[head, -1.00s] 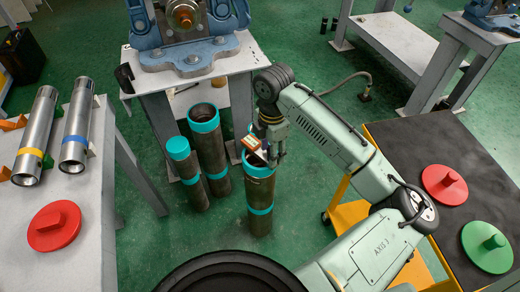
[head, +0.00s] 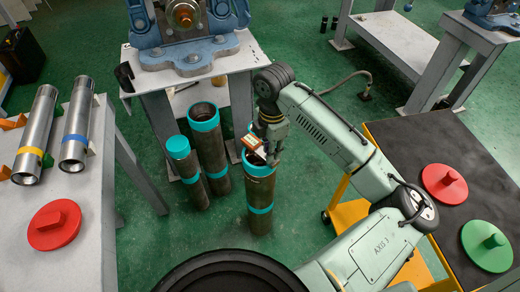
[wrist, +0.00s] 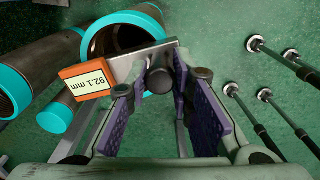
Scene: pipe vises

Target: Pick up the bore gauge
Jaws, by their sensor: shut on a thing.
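A dark round knob sits between my gripper's purple-padded fingers. My gripper (wrist: 165,80) is shut on the gauge. In the head view the gauge's orange block (head: 251,142) is just left of my gripper (head: 272,150), at the mouth of the nearest upright pipe (head: 260,190) with teal bands. I cannot tell whether any of the gauge's lower part is inside that pipe.
Two other teal-collared pipes, one wider (head: 210,155) and one thinner (head: 186,170), stand to the left. A blue vise (head: 190,55) is on the bench behind. Silver tubes (head: 78,135) and a red cap (head: 54,228) lie on the left table. A dark-topped cart (head: 420,150) is at right.

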